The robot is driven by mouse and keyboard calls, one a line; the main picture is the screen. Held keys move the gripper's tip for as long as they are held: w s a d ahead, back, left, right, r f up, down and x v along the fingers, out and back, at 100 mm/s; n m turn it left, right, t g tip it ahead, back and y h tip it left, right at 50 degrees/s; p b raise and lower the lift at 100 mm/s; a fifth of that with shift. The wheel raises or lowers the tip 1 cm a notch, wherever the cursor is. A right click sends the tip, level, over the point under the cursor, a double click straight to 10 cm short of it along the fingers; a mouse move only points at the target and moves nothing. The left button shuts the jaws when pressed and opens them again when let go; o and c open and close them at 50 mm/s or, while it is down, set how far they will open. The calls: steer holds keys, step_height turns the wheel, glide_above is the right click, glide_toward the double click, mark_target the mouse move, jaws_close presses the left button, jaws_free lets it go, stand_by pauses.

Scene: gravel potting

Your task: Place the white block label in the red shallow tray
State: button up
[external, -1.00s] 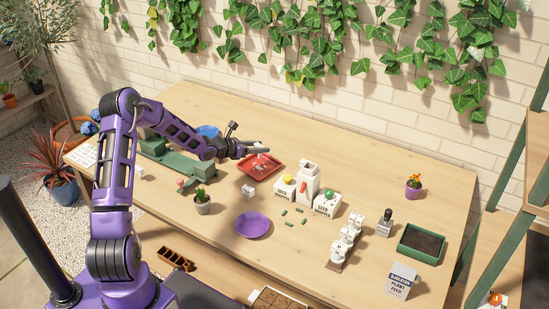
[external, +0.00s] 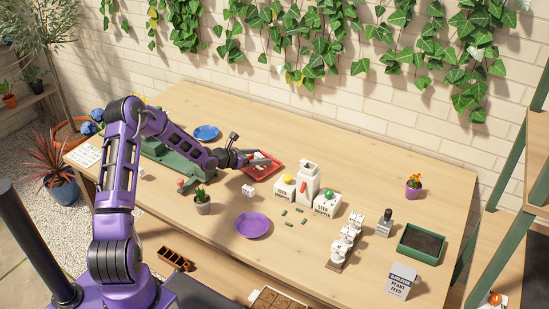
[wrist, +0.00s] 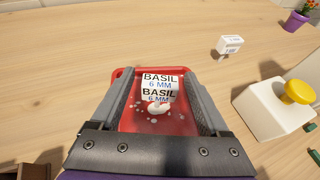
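The red shallow tray (wrist: 124,73) lies on the table beneath my gripper; it also shows in the external view (external: 268,176). A white block label (wrist: 160,84) reading "BASIL 6 MM" on two faces appears to rest in the tray, between my fingers in the wrist view. A gap shows between it and each finger. My gripper (wrist: 160,92) is open over the tray; in the external view (external: 262,160) it partly hides the tray. A small white object and white gravel bits lie in front of the label in the tray.
A white box with a yellow knob (wrist: 283,104) stands right of the tray in the wrist view. Another small white block (wrist: 230,44) lies farther off.

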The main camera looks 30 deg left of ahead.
steer(key=shift+s+a+r, duration=0.1)
steer(key=shift+a+r, duration=0.05)
steer(key=shift+r, duration=0.15)
steer(key=p+v, duration=0.1)
steer(key=v, duration=1)
steer(key=shift+s+p, duration=0.3)
steer(key=shift+s, duration=0.05)
